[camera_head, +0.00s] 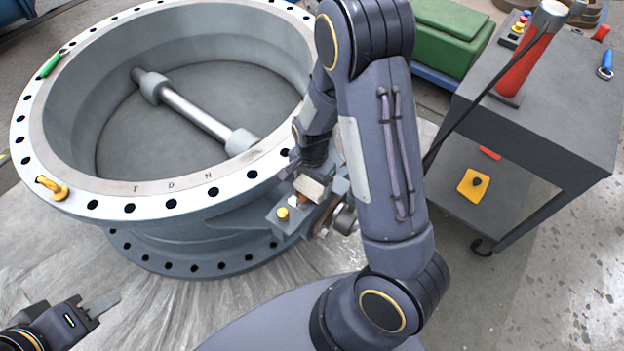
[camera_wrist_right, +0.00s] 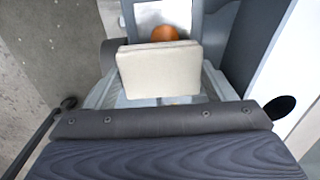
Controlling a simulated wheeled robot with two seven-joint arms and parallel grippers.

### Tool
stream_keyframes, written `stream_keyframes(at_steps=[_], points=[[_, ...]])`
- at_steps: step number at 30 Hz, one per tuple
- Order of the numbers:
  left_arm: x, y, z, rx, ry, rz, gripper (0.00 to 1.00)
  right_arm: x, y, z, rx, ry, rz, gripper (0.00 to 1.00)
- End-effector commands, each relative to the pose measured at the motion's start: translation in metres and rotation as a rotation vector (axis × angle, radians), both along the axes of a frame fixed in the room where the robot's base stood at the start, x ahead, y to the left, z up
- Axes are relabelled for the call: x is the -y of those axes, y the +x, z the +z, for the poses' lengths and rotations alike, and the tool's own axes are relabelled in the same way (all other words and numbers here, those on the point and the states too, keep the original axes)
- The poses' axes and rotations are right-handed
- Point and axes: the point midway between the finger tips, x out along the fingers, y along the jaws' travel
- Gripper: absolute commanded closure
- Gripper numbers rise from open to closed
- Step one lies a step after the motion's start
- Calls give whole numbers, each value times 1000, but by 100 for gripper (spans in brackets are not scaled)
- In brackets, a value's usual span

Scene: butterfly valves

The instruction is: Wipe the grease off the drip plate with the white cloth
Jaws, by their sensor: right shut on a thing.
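The white cloth (camera_head: 312,187), a folded cream-white pad, is held in my right gripper (camera_head: 312,168) beside the big valve's near right flange. In the right wrist view, the cloth (camera_wrist_right: 158,70) sits at the far end of my gripper. Just beyond it is a brown-orange patch (camera_wrist_right: 165,33), likely the grease, on a light flat surface (camera_wrist_right: 180,14) that looks like the drip plate. The cloth overlaps the patch's near edge in that view; I cannot tell if they touch. My left gripper (camera_head: 103,304) is empty at the lower left; its finger gap is unclear.
The large butterfly valve (camera_head: 150,190) fills the left, on plastic sheeting. A yellow eyebolt (camera_head: 52,188) and a green marker (camera_head: 50,65) are on its rim. Open floor lies at lower right.

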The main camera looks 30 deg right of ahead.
Motion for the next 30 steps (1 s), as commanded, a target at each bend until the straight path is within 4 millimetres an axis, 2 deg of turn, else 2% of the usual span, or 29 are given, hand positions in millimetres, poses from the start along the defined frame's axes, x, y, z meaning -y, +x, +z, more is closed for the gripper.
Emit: stream_keyframes(at_steps=[13,30], points=[[0,0,-1,0,0,0,64,0,0,-2,0,0,0,42],[0,0,-9,0,0,0,64,0,0,-13,-1,0,0,42]])
